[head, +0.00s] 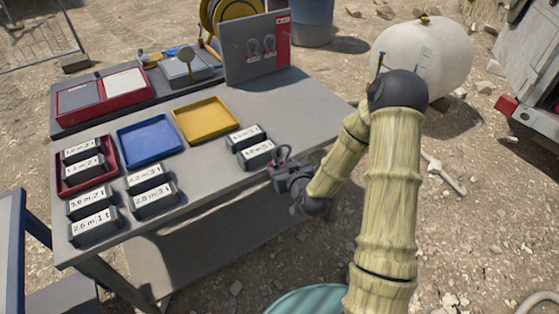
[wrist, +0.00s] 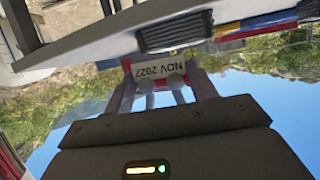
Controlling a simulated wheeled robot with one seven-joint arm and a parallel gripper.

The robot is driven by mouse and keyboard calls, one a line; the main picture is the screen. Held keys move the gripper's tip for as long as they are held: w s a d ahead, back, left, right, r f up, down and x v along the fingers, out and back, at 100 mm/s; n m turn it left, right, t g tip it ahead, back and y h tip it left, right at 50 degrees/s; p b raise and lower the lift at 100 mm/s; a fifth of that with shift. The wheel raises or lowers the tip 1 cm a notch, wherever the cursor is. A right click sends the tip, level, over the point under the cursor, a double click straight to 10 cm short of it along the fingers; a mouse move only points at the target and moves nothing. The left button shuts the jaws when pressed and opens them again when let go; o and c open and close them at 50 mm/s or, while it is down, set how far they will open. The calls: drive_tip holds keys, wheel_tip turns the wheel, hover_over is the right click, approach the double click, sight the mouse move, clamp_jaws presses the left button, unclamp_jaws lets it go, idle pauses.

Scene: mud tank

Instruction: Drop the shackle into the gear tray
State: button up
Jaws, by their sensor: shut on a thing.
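My gripper (head: 282,164) is at the right front edge of the table, beside the dark weight blocks. It is shut on a shackle (head: 283,151), a small dark loop with a bit of red. A flat blue tray (head: 150,141) and a flat yellow tray (head: 206,120) lie empty on the table. A red tray (head: 113,178) at left holds labelled blocks. No label shows which is the gear tray.
Two labelled blocks (head: 249,145) stand between my gripper and the trays. More blocks (head: 150,187) stand at front left. A grey and red upright board (head: 256,52) with two shackles hanging stands at the back. The table's right middle (head: 299,109) is clear.

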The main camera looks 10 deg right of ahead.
drive_tip(key=s+d+f+m+h, duration=0.1)
drive_tip(key=f, duration=0.4)
drive_tip(key=s+d+f+m+h, duration=0.1)
drive_tip(key=s+d+f+h, duration=0.1)
drive_tip(key=f, duration=0.3)
drive_tip(key=shift+s+d+f, duration=0.15)
drive_tip(key=shift+s+d, duration=0.1)
